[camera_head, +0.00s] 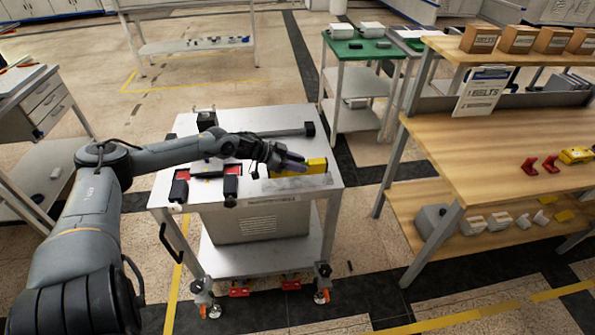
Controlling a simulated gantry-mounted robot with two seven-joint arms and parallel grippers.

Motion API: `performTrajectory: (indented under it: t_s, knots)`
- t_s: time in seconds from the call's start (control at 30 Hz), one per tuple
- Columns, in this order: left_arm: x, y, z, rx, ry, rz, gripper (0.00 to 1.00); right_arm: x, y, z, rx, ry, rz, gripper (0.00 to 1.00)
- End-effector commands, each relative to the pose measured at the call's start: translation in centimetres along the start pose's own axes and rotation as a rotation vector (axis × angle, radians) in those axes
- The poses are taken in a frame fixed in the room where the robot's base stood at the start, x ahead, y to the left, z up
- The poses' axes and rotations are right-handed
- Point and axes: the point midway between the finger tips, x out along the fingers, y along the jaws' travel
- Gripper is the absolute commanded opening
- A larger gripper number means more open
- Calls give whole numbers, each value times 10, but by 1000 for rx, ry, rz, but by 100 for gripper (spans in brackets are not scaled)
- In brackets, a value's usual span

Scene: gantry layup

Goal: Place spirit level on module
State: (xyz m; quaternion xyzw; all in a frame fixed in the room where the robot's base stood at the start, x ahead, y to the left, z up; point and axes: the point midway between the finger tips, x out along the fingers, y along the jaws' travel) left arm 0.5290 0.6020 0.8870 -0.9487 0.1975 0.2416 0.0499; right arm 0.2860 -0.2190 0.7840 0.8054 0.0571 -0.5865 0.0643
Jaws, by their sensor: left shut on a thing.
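My left arm reaches in from the left over a grey wheeled cart (262,190). My left gripper (290,162) is shut on a yellow bar, taken as the spirit level (315,166), at the right part of the cart top. The gripper hides the bar's left part. A pale translucent piece (295,183) lies just in front of the bar; I cannot tell whether they touch. Dark blocks with red parts (231,184) sit on the cart's left side. I cannot tell which part is the module. My right gripper is not in view.
A dark bar with a block end (290,131) lies along the cart's back. A wooden bench (500,135) stands at right with red brackets (541,164) and a yellow item (577,155). A green-topped cart (358,50) stands behind.

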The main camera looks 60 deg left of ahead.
Motion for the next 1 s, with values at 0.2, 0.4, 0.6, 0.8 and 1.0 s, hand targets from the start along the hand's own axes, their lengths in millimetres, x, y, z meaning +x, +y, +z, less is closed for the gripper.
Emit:
performTrajectory:
  t_s: [0.2, 0.4, 0.6, 0.8, 1.0]
  knots:
    - [16, 0, 27, -1, 2, 0, 0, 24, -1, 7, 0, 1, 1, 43]
    - [18, 0, 32, 0, 1, 0, 0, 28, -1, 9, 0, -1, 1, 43]
    - [18, 0, 32, -1, 1, 0, 0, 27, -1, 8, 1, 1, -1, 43]
    - [19, 0, 35, -1, -1, 0, 49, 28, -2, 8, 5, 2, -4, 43]
    - [19, 0, 35, -1, -1, 0, 63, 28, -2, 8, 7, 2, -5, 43]
